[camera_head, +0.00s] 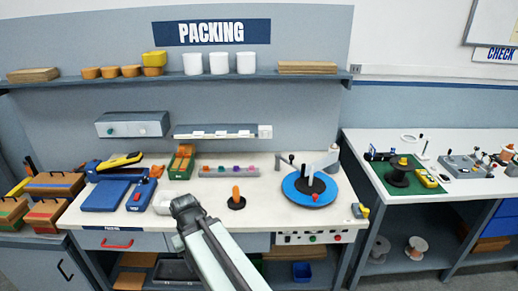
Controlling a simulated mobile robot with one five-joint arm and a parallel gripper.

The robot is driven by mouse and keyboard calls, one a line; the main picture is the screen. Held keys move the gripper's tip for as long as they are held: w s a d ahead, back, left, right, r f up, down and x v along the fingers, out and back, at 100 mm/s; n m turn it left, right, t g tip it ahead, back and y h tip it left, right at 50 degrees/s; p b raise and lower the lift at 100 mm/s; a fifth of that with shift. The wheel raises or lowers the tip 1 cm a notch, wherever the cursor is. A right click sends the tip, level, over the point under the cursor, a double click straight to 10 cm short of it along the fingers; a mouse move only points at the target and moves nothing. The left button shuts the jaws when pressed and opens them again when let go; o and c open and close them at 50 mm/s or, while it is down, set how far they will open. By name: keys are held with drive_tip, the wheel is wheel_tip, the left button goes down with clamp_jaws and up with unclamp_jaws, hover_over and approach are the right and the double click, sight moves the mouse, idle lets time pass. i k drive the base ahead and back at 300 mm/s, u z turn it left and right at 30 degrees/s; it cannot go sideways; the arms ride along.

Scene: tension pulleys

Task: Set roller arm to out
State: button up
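A blue round turntable (299,198) with a dark upright post at its middle sits at the right end of the packing bench.
An orange-handled tool (236,199) stands on a dark round base between my gripper and the turntable. A blue scale (105,195) and a red-topped blue device (141,196) are at the left. A control panel (308,237) is under the bench's right front. A second bench (450,197) stands at the right.

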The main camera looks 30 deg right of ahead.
sight(277, 156)
drive_tip(key=z, duration=0.1)
drive_tip(key=i, duration=1.55)
drive_tip(key=z, duration=0.9)
